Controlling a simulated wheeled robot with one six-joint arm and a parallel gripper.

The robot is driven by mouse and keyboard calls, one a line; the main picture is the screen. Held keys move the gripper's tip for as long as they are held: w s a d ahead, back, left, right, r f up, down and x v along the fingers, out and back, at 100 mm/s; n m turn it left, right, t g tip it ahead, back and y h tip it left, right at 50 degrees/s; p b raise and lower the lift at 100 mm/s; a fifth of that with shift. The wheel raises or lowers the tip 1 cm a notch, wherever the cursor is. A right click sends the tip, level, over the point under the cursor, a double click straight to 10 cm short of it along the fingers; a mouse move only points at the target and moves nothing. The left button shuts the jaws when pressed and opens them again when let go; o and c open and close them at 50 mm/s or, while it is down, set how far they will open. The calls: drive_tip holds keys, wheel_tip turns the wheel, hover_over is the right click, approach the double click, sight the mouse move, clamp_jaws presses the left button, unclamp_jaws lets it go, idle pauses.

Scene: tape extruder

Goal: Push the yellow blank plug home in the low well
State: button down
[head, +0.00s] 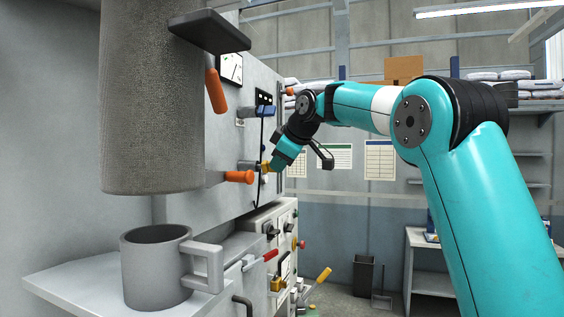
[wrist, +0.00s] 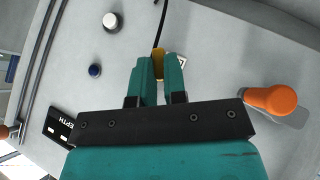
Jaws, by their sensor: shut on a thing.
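The yellow blank plug (head: 264,167) shows as a small yellow piece at my gripper's tip in the head view. My gripper (head: 272,166) is at the panel and shut on it. In the wrist view the plug (wrist: 158,61) sits between the teal fingers of my gripper (wrist: 161,74). A short grey cylinder (head: 248,165) stands out from the panel just left of the plug and looks like the low well. Its mouth is hidden, so I cannot tell how far in the plug is.
An orange handle (head: 239,177) sticks out close to the gripper; it also shows in the wrist view (wrist: 271,100). A blue fitting (head: 263,111) is higher on the panel, and a black cable (head: 261,140) hangs nearby. A grey mug (head: 152,272) stands on the near shelf.

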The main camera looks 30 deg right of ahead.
drive_tip(key=shift+w+a, duration=0.4)
drive_tip(key=shift+w, duration=0.1)
drive_tip(key=c, duration=1.1)
unclamp_jaws()
drive_tip(key=p+v, duration=0.2)
drive_tip(key=v, duration=1.5)
drive_tip(key=shift+s, duration=0.25)
